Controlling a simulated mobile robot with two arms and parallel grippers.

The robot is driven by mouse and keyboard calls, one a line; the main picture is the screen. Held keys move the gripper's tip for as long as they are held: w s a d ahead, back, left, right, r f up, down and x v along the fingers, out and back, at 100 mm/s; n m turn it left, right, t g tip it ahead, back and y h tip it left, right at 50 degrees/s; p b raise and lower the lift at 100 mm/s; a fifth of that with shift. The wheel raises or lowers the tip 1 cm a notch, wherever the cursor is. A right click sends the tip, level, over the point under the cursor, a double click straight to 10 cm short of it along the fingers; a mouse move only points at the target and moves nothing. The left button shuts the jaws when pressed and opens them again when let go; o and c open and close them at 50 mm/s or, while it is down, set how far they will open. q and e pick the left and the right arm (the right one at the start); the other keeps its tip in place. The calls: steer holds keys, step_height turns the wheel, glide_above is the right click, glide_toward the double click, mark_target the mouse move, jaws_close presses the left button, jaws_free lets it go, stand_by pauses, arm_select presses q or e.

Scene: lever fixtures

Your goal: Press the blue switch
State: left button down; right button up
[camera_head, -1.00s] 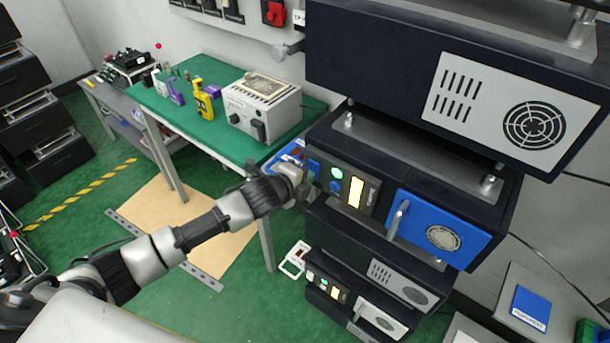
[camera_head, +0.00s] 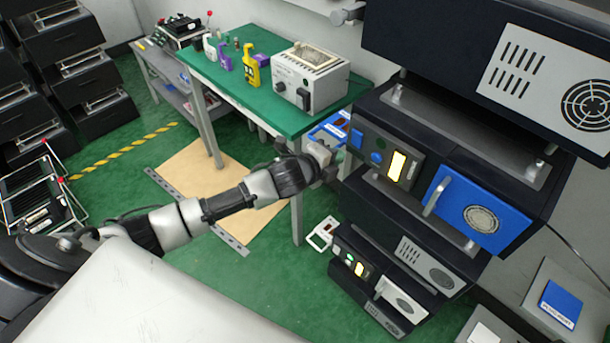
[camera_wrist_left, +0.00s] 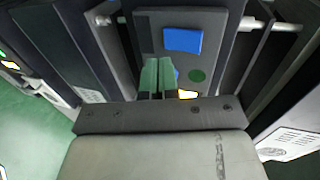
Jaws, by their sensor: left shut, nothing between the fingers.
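The dark machine's control panel (camera_head: 405,150) carries a blue rectangular piece (camera_head: 357,138), a small round blue switch (camera_head: 376,157), a dark round indicator and a lit yellow panel (camera_head: 396,166). My left gripper (camera_head: 338,157) is shut and empty, just left of the round blue switch. In the left wrist view my green fingers (camera_wrist_left: 157,70) are together in front of the panel, below the blue rectangle (camera_wrist_left: 183,40). The round blue switch (camera_wrist_left: 177,74) is partly hidden behind them, beside the dark green indicator (camera_wrist_left: 197,76). I cannot tell whether the fingertips touch it. My right gripper is not in view.
A blue door (camera_head: 465,210) with a handle lies right of the panel, and a metal rail runs below. A green-topped table (camera_head: 225,75) with a grey device (camera_head: 310,78) stands behind my arm. Another machine sits above. Green floor is open at lower centre.

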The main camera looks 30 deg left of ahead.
arm_select(q)
steer(key=f+b+v, duration=0.1)
steer(key=b+v, duration=0.1)
steer(key=v, duration=0.6)
steer(key=shift+s+a, duration=0.25)
steer(key=shift+s, duration=0.2)
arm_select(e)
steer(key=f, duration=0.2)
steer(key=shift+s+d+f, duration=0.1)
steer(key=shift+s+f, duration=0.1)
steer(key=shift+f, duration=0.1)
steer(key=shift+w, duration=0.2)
